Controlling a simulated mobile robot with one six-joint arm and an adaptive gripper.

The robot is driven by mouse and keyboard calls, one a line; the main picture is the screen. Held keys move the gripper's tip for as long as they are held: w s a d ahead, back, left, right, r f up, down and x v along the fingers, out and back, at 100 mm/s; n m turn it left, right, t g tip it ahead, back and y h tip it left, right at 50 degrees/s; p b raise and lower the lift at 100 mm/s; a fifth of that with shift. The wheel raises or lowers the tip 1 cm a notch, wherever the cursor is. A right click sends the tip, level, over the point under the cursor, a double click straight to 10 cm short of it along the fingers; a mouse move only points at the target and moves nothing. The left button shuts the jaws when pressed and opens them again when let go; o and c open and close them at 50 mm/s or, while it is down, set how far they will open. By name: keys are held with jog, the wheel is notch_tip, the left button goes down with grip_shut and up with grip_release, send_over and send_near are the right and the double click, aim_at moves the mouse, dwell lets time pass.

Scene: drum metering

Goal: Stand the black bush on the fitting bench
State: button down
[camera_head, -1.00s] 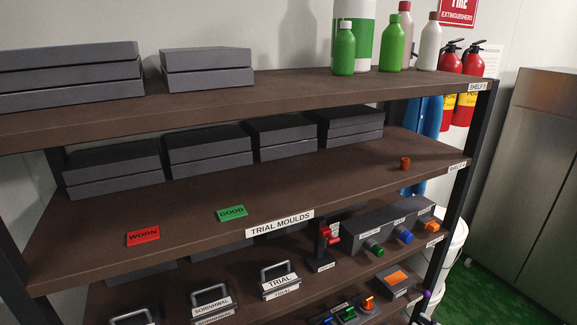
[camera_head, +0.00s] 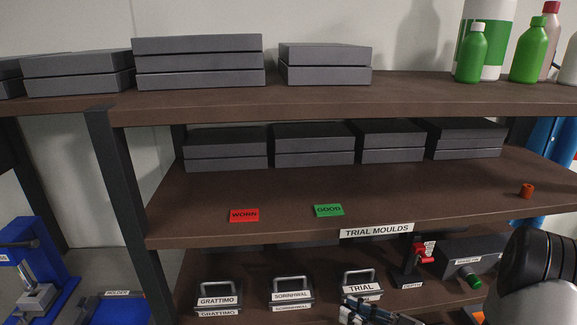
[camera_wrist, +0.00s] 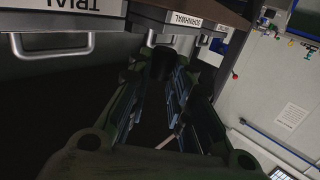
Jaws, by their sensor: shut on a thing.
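My gripper (camera_wrist: 165,88) reaches away from the camera in the wrist view, with its fingers shut on a small, dark, round thing (camera_wrist: 163,63) at their far end. I take this to be the black bush, though it is dim and partly hidden by the fingers. In the head view my gripper (camera_head: 368,312) shows only at the bottom edge, in front of the lower shelf, and the bush cannot be made out there. I cannot identify the fitting bench in either view.
A brown shelf rack (camera_head: 380,196) fills the head view, with grey boxes, a red WORN card (camera_head: 244,215), a green GOOD card (camera_head: 328,210) and an orange bush (camera_head: 526,191). Handled moulds (camera_head: 291,294) stand below, close to my gripper. Blue equipment (camera_head: 40,265) stands at left.

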jog(key=shift+a+f+m+t+h, duration=0.1)
jog(key=shift+a+m+t+h, duration=0.4)
jog(key=shift+m+t+h, duration=0.4)
jog(key=shift+a+f+m+t+h, duration=0.15)
jog(key=shift+a+m+t+h, duration=0.5)
jog(key=shift+h, duration=0.3)
jog(key=shift+a+f+m+t+h, duration=0.1)
jog(key=shift+a+m+t+h, duration=0.3)
jog(key=shift+m+t+h, duration=0.45)
